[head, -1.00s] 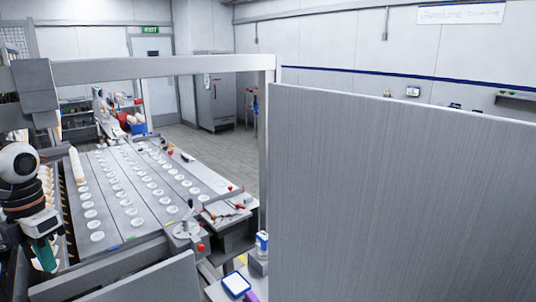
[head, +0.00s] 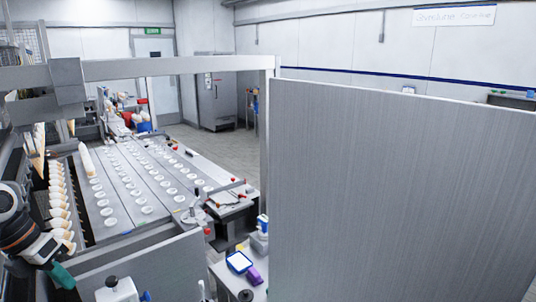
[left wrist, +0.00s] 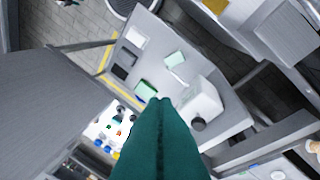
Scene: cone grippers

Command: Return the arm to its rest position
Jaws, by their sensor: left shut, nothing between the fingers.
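My left gripper (head: 62,274), with teal fingers, is at the lower left of the head view. Its arm comes in from the left edge, in front of the row of cones (head: 60,215). In the left wrist view the teal fingers (left wrist: 160,102) lie together, shut with nothing between them. They point over a grey table (left wrist: 228,118) with small items on it. My right gripper is not in view.
A machine bed (head: 125,188) with rows of white discs fills the left middle. A tall grey panel (head: 400,200) blocks the right. A white device with a black knob (head: 118,291) is near the gripper. A blue-edged white item (head: 239,262) and a purple item (head: 254,276) lie nearby.

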